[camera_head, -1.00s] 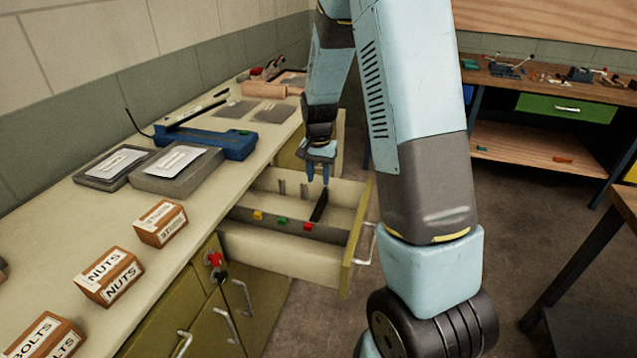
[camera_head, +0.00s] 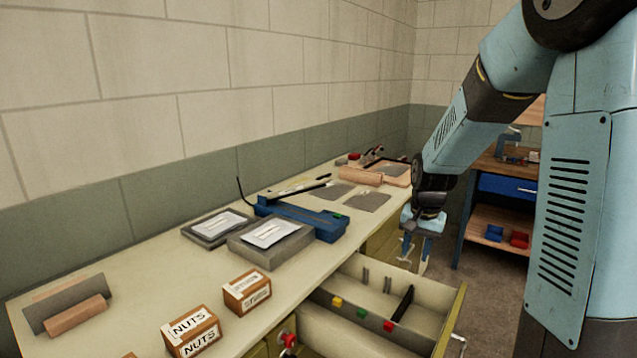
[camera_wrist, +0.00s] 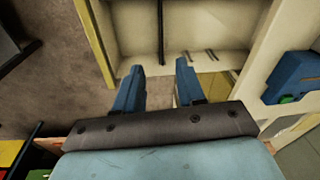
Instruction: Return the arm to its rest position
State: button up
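My arm is bent, light blue and dark grey, and fills the right of the head view. My gripper (camera_head: 415,256) points down by the far side of the open drawer (camera_head: 452,318), above it and beside the bench. In the wrist view, my gripper's two blue fingers (camera_wrist: 159,68) are apart with nothing between them. The drawer interior (camera_wrist: 200,25) shows beyond the fingertips, with a dark divider and small slots.
The bench top (camera_head: 130,270) holds boxes marked NUTS (camera_head: 191,332), two grey trays with papers and a blue tool (camera_head: 315,222). The drawer juts into the floor space, with yellow, green and red tabs on a divider. Another bench (camera_head: 465,215) stands behind.

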jog(key=s+r+n+t, duration=0.2)
jog(key=s+r, duration=0.6)
jog(key=s, duration=0.4)
jog(key=s+r+n+t, duration=0.2)
jog(key=s+r+n, duration=0.1)
jog(key=s+r, duration=0.5)
jog(key=s, duration=0.3)
jog(key=shift+s+a+r, duration=0.25)
jog(key=shift+s+a, duration=0.1)
jog(key=shift+a, duration=0.05)
